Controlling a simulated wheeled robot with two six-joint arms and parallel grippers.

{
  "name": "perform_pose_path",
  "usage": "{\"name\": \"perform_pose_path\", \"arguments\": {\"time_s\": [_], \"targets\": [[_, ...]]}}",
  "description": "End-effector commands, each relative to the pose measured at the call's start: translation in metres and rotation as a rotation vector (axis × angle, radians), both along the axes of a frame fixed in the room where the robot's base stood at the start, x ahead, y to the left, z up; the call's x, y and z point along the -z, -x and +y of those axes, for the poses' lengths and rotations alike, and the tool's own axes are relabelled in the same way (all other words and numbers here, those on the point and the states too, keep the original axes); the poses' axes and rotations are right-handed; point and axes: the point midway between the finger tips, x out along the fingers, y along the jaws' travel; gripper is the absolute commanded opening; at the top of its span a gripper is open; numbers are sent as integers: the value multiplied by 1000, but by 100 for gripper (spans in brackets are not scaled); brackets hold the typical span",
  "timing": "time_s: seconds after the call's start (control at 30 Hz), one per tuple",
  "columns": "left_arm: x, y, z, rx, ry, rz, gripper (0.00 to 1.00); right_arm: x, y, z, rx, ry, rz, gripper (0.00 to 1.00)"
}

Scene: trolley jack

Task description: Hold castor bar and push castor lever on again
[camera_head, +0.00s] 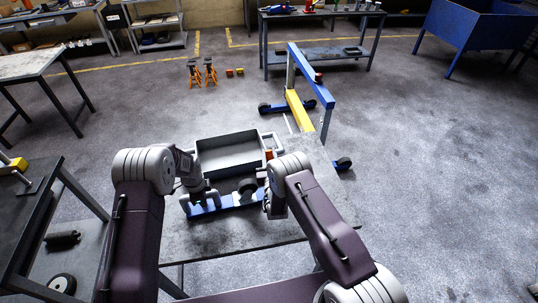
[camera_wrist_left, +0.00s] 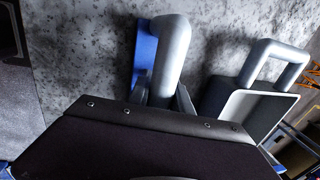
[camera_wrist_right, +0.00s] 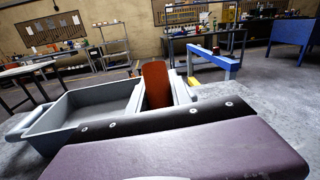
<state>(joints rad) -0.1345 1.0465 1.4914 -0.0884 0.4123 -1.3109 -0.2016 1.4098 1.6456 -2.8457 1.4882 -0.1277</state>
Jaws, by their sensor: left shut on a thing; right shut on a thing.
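The blue castor bar (camera_head: 232,201) lies along the bench with a dark castor wheel (camera_head: 248,186) on it. My left gripper (camera_head: 190,198) is at its left end. In the left wrist view, the left fingers (camera_wrist_left: 163,96) are shut around a thick grey upright grip (camera_wrist_left: 173,50) beside a blue part of the bar. My right gripper (camera_head: 268,183) is at the bar's right end. In the right wrist view, the red-brown castor lever (camera_wrist_right: 157,84) stands between its fingers, which are shut on it. Both arms hide parts of the bar and the lever's lower end.
A grey tray (camera_head: 198,147) with end handles stands just behind the bar. The grey bench (camera_head: 250,233) is bare in front of it. A blue and yellow frame (camera_head: 313,73) on castors stands on the floor beyond, with orange jack stands (camera_head: 195,73) left of it.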

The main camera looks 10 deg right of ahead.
Motion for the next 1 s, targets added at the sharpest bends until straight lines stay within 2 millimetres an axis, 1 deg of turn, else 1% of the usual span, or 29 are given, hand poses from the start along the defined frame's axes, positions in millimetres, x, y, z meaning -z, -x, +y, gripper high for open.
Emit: {"name": "perform_pose_path", "arguments": {"time_s": [0.3, 0.37, 0.6, 0.7, 1.0], "targets": [[0, 0, 0, 5, -1, -1, 0, -1, 2, 1, -2, -1, -20, 0], [0, 0, 0, 5, -1, -1, 0, -4, 7, 0, -2, -4, -65, 0], [0, 0, 0, 4, -1, 0, 0, -21, 35, -2, -3, -24, -322, 0], [0, 0, -1, 4, -1, 0, 0, -25, 42, -2, -3, -28, -383, 0], [0, 0, -1, 4, -1, 0, 0, -26, 44, -2, -3, -31, -399, 0]]}}
